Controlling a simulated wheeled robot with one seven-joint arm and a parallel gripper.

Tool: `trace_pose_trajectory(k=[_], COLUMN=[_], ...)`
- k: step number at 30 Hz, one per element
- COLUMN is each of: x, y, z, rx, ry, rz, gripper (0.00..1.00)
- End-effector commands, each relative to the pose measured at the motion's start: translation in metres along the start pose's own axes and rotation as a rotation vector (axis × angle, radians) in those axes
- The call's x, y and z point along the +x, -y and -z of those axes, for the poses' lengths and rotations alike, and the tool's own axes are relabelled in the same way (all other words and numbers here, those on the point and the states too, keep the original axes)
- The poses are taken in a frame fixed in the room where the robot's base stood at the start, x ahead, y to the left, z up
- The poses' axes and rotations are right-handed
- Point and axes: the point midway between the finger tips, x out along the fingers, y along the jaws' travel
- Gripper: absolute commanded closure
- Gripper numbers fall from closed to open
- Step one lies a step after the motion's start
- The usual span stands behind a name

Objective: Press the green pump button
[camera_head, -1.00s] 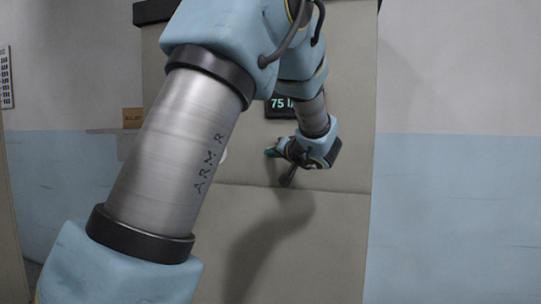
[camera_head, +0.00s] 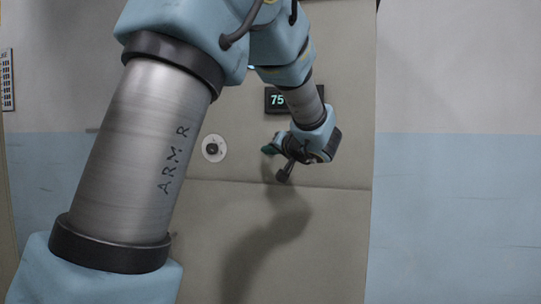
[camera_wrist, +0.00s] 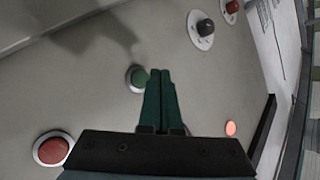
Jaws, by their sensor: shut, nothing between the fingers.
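The green pump button (camera_wrist: 137,77) is a small round green button in a pale ring on the panel, in the wrist view. My gripper (camera_wrist: 160,72) is shut and empty, its two dark green fingers side by side. The fingertips lie just right of the button and overlap its right edge in the picture. I cannot tell whether they touch it. In the head view my gripper (camera_head: 268,149) is close to the panel face, below the display, and the green button cannot be made out there.
The wrist view shows a red button (camera_wrist: 52,150) at lower left, a black knob (camera_wrist: 205,28) at upper right and a lit red lamp (camera_wrist: 231,129) right of the fingers. In the head view a round white dial (camera_head: 213,149) is left of my gripper, and a display (camera_head: 275,99) above it.

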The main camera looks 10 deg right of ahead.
Motion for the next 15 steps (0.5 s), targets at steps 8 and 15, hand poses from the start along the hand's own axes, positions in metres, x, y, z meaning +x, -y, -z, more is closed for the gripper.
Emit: trace_pose_trajectory(k=[8,15], x=[-0.018,-0.025], y=[0.011,0.018], z=[-0.017,-0.020], rx=[-0.003,0.000], ry=[-0.001,0.000], rz=[-0.002,0.000], gripper=[1.00,1.00])
